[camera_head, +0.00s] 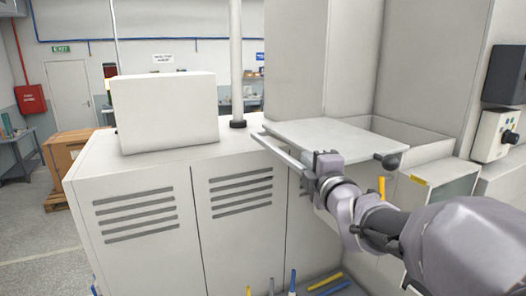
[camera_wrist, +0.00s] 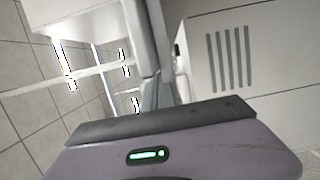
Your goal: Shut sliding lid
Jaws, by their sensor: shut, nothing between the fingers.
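The sliding lid (camera_head: 335,137) is a flat pale panel on top of the machine in the head view. It stands partly open, with a recess of the box (camera_head: 412,130) showing beyond its back right side. A dark round knob (camera_head: 391,161) is at its front right corner. My gripper (camera_head: 317,168) is at the lid's front edge, left of the knob, and its fingers are largely hidden by my wrist. In the wrist view my gripper's fingers (camera_wrist: 157,95) are together and empty beside a pale upright bar (camera_wrist: 157,35). I cannot tell whether they touch it.
A white box (camera_head: 165,112) stands on the cabinet top to the left, near a thin pale post (camera_head: 236,60). The vented cabinet front (camera_head: 140,215) is below. Yellow and blue rods (camera_head: 325,282) show at the bottom. A control box (camera_head: 496,135) is at the right.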

